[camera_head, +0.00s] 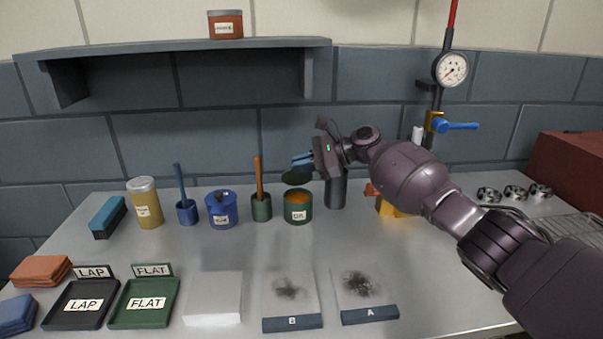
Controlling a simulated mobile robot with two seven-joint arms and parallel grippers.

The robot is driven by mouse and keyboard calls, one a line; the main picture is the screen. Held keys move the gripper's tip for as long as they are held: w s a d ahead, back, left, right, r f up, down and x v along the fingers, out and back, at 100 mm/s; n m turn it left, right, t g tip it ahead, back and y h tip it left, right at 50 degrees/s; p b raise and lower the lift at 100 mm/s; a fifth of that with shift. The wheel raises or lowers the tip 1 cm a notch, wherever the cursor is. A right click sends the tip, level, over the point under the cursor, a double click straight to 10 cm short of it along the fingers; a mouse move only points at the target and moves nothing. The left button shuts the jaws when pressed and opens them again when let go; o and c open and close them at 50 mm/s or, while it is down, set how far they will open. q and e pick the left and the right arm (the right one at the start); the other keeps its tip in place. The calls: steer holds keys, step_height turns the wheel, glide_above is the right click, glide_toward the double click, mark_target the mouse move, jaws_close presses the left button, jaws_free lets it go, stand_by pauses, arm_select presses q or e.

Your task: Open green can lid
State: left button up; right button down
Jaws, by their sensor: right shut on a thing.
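The green can (298,214) stands on the bench with a light label on its front. Its top is open and orange content shows inside. Its dark green lid (294,178) is above the can, apart from the rim on the side I can see. My right gripper (301,162) comes in from the right, with its blue fingers shut on the lid at its upper side. The exact grip point is too small to make out. My left gripper is not in view.
A dark cylinder (336,189) stands close on the right. Blocks B (292,323) and A (370,314) lie in front, with bare bench between.

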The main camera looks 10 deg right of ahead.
steer(key=shift+w+r+m+g+b, duration=0.15)
steer(key=shift+w+m+g+b, duration=0.2)
steer(key=shift+w+m, duration=0.3)
steer(key=shift+w+r, duration=0.1)
steer(key=c, duration=1.3)
jaws_free()
steer(key=shift+d+r, duration=0.1)
steer(key=shift+d, duration=0.05)
steer(key=v, duration=0.7)
steer(key=shift+p, duration=0.4)
steer(key=shift+d+r, duration=0.1)
steer(key=shift+d, duration=0.05)
